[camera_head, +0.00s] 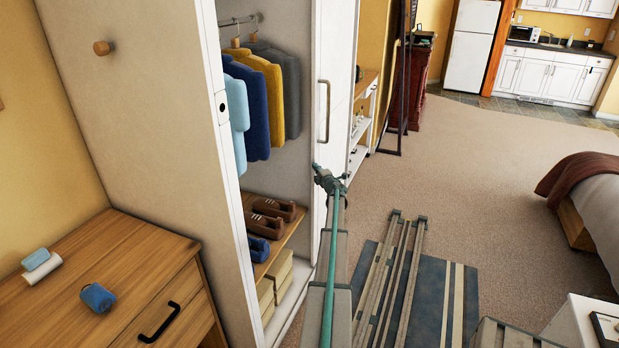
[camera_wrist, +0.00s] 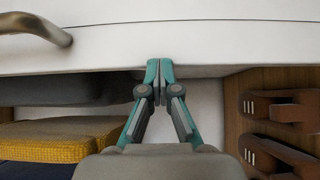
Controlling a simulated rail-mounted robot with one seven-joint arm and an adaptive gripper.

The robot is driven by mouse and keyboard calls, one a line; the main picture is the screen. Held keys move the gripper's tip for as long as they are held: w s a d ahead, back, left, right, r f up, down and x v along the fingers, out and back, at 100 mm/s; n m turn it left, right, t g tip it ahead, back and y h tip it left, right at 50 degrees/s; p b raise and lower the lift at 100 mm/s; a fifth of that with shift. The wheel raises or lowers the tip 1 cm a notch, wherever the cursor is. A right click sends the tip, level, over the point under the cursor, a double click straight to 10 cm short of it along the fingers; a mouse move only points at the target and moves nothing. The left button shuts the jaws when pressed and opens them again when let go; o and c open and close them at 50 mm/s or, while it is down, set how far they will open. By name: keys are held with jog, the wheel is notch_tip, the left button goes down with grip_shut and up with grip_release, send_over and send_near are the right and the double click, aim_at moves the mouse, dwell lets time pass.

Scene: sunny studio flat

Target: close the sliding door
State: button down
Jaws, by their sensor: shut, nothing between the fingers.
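The white sliding door (camera_head: 334,75) stands at the right of the wardrobe, with a long upright handle (camera_head: 324,112). The wardrobe opening left of it is wide open. In the wrist view the white door (camera_wrist: 200,42) fills the top, with its metal handle (camera_wrist: 38,25) at upper left. My gripper (camera_head: 318,168) is low at the door's left edge, below the handle. In the wrist view its fingertips (camera_wrist: 156,68) are shut together with nothing between them, at the door's edge. I cannot tell whether they touch it.
Shirts (camera_head: 262,100) hang inside the wardrobe, above brown shoes (camera_head: 272,210) and several boxes. A wooden dresser (camera_head: 95,295) stands at left. A white shelf unit (camera_head: 358,135) stands beyond the door.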

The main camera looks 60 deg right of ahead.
aim_at(318, 161)
jog(key=shift+w+d, duration=0.25)
jog(key=shift+d, duration=0.8)
jog(key=shift+w+d, duration=0.25)
jog(key=shift+d, duration=0.75)
